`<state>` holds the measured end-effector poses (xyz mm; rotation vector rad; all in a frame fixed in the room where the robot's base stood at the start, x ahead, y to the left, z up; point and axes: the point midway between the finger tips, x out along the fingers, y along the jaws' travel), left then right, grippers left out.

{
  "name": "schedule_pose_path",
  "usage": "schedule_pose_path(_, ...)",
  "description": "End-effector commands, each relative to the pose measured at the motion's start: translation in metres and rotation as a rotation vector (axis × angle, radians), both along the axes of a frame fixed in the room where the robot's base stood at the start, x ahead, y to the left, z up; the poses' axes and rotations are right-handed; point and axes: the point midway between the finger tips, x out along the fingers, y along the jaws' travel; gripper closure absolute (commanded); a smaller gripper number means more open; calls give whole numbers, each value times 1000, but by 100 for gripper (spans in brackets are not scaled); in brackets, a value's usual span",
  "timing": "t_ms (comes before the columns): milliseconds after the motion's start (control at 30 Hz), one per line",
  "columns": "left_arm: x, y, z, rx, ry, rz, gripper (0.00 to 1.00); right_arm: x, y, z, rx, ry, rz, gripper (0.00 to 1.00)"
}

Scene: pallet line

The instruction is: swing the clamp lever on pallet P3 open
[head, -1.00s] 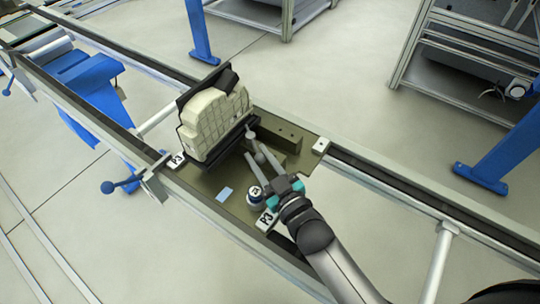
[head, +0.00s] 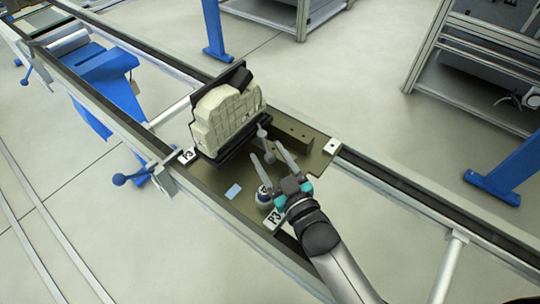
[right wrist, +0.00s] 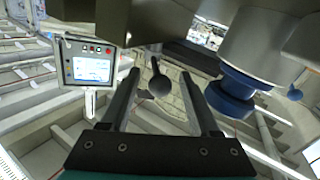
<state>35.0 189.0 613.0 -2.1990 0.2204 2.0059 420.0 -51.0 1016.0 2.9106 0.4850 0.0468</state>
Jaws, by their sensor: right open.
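Pallet P3 (head: 221,188) is an olive plate on the rail line, with a white P3 label at its near edge. It bears a beige ribbed casting (head: 228,113) in a black holder. The clamp lever (head: 269,157) is a small dark lever with a ball knob, beside the casting. My right gripper (head: 266,153) is open, reaching over the plate with its fingers at the lever. In the right wrist view the ball knob (right wrist: 159,86) shows between the two fingers, with a gap on each side. My left gripper is not in view.
A round grey knob with a blue band (right wrist: 232,92) stands close to the right finger. A raised olive block (head: 293,132) lies behind the lever. Rails (head: 400,188) flank the pallet. A screen panel (right wrist: 88,62) stands beyond.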

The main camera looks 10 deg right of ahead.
Motion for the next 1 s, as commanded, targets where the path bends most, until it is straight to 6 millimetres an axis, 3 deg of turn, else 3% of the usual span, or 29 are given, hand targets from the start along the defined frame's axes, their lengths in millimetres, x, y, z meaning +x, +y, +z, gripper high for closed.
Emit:
schedule_pose_path(167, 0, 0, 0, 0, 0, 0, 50, -5, -2, -1, -1, 2, 0, 38)
schedule_pose_path(633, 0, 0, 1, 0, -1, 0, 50, -62, -21, -1, 0, 2, 0, 38)
schedule_pose_path(1000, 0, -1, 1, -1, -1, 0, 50, -71, -25, 0, 0, 0, 0, 38)
